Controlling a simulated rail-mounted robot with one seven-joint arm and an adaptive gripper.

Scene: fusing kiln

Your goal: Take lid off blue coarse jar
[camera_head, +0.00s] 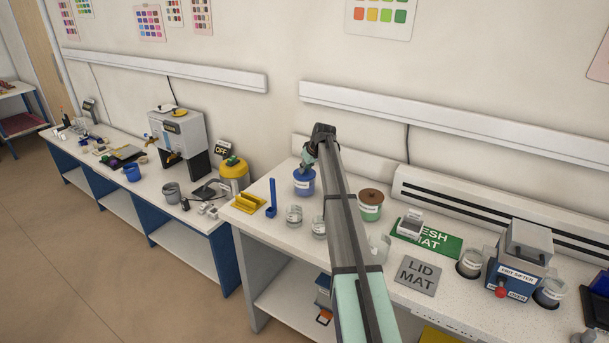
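The blue jar (304,185) with a white label stands upright near the back of the white worktop. My gripper (307,166) is small in view, pointing down right over the jar's top. Its fingers hide part of the jar's top, so I cannot tell whether it touches the lid or whether the fingers are open or shut. The grey lid mat (418,275) lies flat and bare on the worktop, to the right of my arm.
Clear glass jars (294,216) stand in front of the blue jar. A blue upright holder (272,195) is to its left.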

